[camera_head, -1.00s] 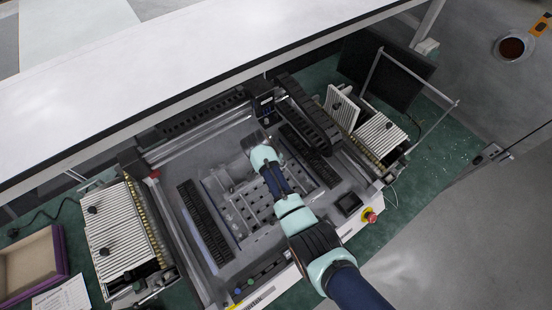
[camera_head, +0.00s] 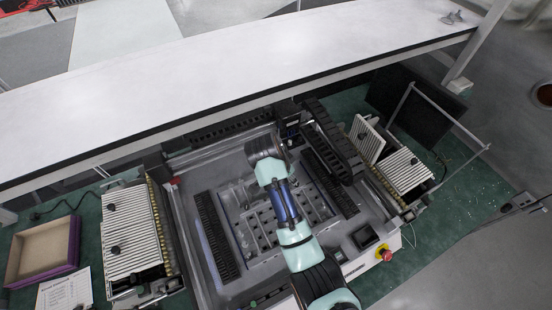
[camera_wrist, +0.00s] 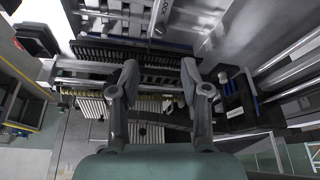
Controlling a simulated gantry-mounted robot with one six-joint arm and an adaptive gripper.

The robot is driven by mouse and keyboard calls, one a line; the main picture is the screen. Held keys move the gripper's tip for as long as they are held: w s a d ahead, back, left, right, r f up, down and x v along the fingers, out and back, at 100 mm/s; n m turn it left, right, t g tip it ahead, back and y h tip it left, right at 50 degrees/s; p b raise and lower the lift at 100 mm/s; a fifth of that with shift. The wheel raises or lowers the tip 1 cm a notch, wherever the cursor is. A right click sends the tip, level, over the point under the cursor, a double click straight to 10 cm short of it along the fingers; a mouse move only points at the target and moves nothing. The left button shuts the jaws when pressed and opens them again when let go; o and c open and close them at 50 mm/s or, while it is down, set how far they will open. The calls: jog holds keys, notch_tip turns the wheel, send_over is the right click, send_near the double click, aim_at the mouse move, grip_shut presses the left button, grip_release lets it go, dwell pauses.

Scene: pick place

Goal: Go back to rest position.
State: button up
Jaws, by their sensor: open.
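My gripper (camera_wrist: 158,82) shows in the wrist view with its two fingers spread apart and nothing between them. In the head view my arm reaches from the bottom edge up over the machine bed (camera_head: 255,262), and its end stands above the upper part of the bed. The fingers are hidden there behind my wrist. In the wrist view a dark slotted rack (camera_wrist: 135,53) and a rail lie beyond the fingertips, apart from them.
A white shelf (camera_head: 230,55) spans the back, close beyond my arm's end. Ribbed feeder banks stand left (camera_head: 130,235) and right (camera_head: 402,172). A black cable chain (camera_head: 328,142) runs right of the arm. A purple-edged box (camera_head: 45,252) and a red button (camera_head: 385,254) sit farther out.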

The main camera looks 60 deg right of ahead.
dwell(0.3)
jog(key=w+a+r+n+t+p, duration=0.5)
jog(key=a+r, duration=0.3)
jog(key=a, duration=0.3)
jog(key=w+a+r+n+t+p, duration=0.35)
jog(key=a+r+n, duration=0.35)
jog(key=a+r, duration=0.3)
jog(key=s+a+r+n+t+y+p, duration=0.1)
jog(key=s+a+r+n+t+y, duration=0.1)
jog(key=a+r+n, duration=0.2)
jog(key=s+a+r+n+t+y+p, duration=0.2)
jog(key=a+r+n, duration=0.3)
jog(key=a+r, duration=0.3)
jog(key=a+t, duration=0.1)
jog(key=a, duration=0.3)
jog(key=shift+a+r, duration=0.25)
jog(key=shift+a, duration=0.15)
jog(key=shift+t, duration=0.25)
